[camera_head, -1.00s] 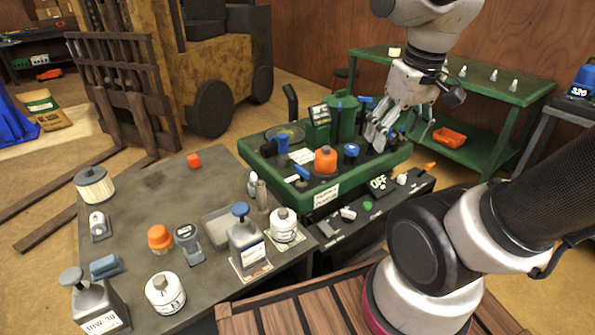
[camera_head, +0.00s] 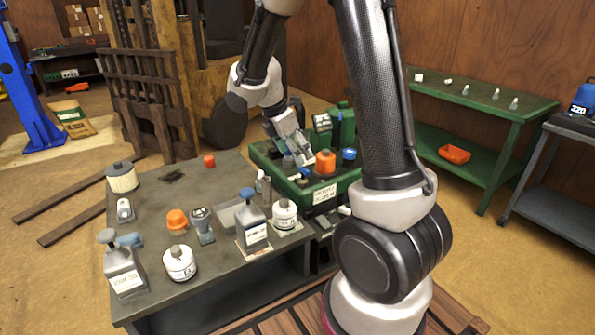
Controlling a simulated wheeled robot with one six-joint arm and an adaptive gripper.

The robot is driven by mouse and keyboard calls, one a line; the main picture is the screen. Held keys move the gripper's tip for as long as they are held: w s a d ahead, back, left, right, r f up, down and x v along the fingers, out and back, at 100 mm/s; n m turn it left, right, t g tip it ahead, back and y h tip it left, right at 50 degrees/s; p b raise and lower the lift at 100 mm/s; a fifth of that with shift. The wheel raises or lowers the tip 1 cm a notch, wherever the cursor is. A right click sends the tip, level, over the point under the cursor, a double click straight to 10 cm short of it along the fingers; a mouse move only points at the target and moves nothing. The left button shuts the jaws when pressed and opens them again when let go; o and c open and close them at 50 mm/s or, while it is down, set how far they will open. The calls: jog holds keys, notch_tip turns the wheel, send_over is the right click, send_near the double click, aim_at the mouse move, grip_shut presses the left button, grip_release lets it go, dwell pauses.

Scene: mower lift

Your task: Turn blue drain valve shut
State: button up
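The green mower deck unit (camera_head: 352,180) stands on the far right part of the workbench, with an orange cap (camera_head: 326,161) and a round blue cap (camera_head: 348,154) on top. A small blue lever (camera_head: 303,175) shows low at its front left, left of the orange cap; it looks like the drain valve, though its exact angle is too small to tell. My gripper (camera_head: 300,158) points down over the left part of the deck, just above and behind this lever. Its fingers look close together, but their gap is not clear. I cannot tell whether it touches anything.
My upper arm hides the deck's right side. The grey bench (camera_head: 160,205) holds a grey jug (camera_head: 252,232), white canisters (camera_head: 284,214), an orange cap (camera_head: 177,221) and a filter (camera_head: 122,177). A green table (camera_head: 480,100) with an orange tray (camera_head: 455,154) stands at right.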

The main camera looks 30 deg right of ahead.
aim_at(303, 167)
jog(key=x, duration=0.7)
jog(key=shift+d+f, duration=0.15)
jog(key=shift+f, duration=0.15)
jog(key=c, duration=1)
